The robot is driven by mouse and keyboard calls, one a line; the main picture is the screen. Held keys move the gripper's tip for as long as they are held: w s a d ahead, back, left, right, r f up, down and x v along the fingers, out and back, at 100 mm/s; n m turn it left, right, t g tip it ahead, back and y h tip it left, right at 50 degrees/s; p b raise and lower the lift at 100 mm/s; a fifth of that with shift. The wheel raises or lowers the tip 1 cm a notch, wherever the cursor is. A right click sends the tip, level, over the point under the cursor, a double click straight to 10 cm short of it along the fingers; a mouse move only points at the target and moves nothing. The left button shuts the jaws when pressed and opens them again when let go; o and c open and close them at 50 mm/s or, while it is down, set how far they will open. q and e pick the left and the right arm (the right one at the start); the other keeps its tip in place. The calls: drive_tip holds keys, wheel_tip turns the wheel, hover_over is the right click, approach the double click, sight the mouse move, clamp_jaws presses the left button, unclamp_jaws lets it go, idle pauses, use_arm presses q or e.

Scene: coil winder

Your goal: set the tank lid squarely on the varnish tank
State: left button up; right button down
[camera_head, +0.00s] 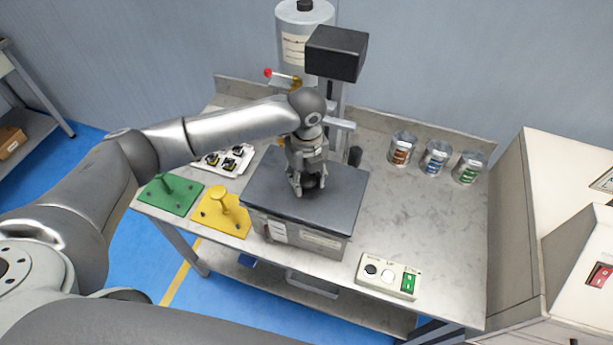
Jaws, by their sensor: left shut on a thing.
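The tank lid (268,187) is a dark grey flat slab with a dark knob (313,182) in its middle. My left gripper (310,187) comes down from above and is shut on the knob, whose upper part the fingers hide. The varnish tank (323,243) is a grey metal box with pale labels on its front, standing on the bench. The lid lies over the tank's top and hides its opening. Their edges look roughly parallel; I cannot tell whether the lid rests fully on the rim or is slightly above it. My right gripper is not in view.
A green plate (171,196) and a yellow plate (222,220) with posts lie left of the tank. Behind stands a column with a black box (336,53). Several cans (436,158) stand at the back right; a switch box (387,276) is front right. The bench (420,215) between is clear.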

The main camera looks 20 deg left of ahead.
use_arm(q)
drive_tip(key=shift+f+b, duration=0.3)
drive_tip(key=shift+f, duration=0.55)
drive_tip(key=o, duration=1.5)
drive_tip(key=shift+c, duration=0.2)
wheel_tip(320, 180, up, 12)
